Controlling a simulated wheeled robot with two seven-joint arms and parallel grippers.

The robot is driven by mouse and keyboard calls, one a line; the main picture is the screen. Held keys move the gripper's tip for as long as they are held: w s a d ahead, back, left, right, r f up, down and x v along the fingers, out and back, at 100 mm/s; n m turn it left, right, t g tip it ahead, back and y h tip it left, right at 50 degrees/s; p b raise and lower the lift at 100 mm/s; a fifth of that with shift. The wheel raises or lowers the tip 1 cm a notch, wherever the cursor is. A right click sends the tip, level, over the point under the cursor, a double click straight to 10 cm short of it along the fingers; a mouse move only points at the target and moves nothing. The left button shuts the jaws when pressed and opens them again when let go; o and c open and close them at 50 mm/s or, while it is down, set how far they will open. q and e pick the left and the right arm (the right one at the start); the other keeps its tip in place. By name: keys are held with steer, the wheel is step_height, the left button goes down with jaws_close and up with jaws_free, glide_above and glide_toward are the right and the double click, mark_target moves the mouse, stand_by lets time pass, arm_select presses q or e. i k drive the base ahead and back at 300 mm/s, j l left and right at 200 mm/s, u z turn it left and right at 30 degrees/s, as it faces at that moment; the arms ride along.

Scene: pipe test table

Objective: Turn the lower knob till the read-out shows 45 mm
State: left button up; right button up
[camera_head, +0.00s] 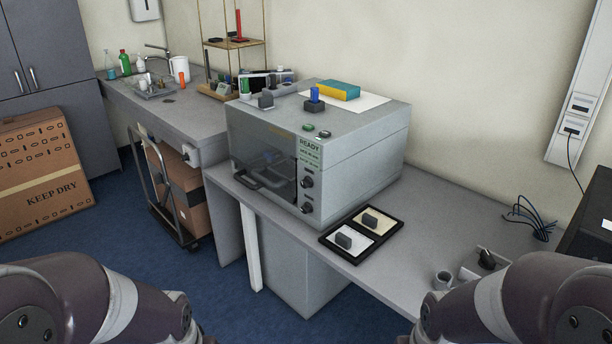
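A grey box-shaped test machine (355,143) with a dark see-through front door stands on the grey table. On the right of its front are two dark round knobs, one above the other: the upper knob (307,182) and the lower knob (307,208). Above them a pale green read-out (309,155) shows "READY" on top, with smaller lines that are too small to read surely. Parts of my two arms show at the lower left and lower right corners. Both grippers are outside the picture, and nothing of mine is near the knobs.
A black-framed tray (328,241) with two dark blocks lies in front of the machine's right side. A cable (531,218) lies farther back.

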mark_target(307, 208)
steer(key=i+j, duration=0.2)
steer(key=j, duration=0.15)
steer(key=i+j+z, duration=0.1)
steer(key=j, duration=0.25)
steer(key=i+j, duration=0.25)
steer(key=j, duration=0.15)
steer(key=i+j+z, duration=0.15)
steer(key=j, duration=0.2)
steer(key=i+j, duration=0.15)
steer(key=j, duration=0.25)
steer(key=i+j+z, duration=0.1)
steer(key=j, duration=0.3)
steer(key=i+j, duration=0.2)
steer(key=j, duration=0.2)
steer(key=i+j+z, duration=0.1)
steer(key=j, duration=0.3)
